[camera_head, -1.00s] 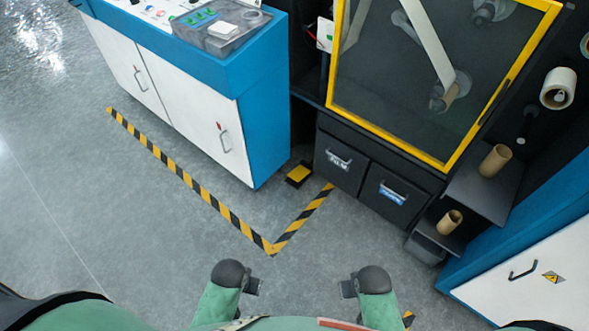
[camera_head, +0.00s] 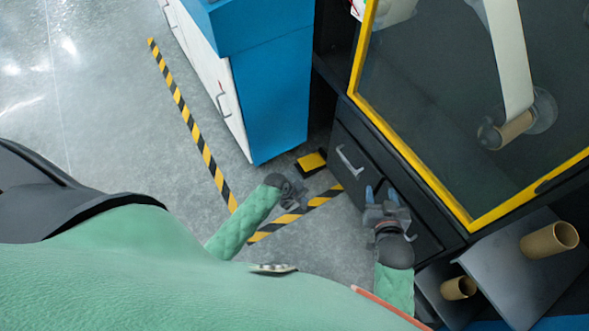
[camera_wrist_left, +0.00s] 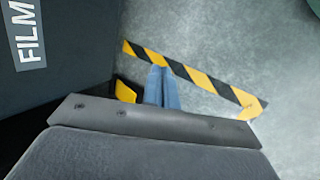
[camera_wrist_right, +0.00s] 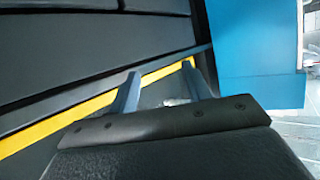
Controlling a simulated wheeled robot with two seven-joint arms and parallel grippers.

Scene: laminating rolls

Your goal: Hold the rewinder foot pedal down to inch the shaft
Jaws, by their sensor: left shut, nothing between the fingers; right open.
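The foot pedal (camera_head: 312,161) is a small yellow-and-black block on the floor, between the blue cabinet's corner and the dark drawers. In the left wrist view part of its yellow top (camera_wrist_left: 126,91) shows beside my fingers; the rest is hidden by the gripper body. My left gripper (camera_head: 303,200) is shut and empty, a little below the pedal in the head view; whether it touches the pedal cannot be told. My right gripper (camera_head: 380,190) is open and empty in front of the drawer fronts. Its two spread fingers show in the right wrist view (camera_wrist_right: 160,92).
The blue cabinet (camera_head: 275,100) stands left of the pedal. Dark drawers (camera_head: 350,150) and a yellow-framed guard (camera_head: 408,148) stand right. Cardboard cores (camera_head: 549,240) sit on shelves at lower right. Striped floor tape (camera_head: 205,150) borders open grey floor.

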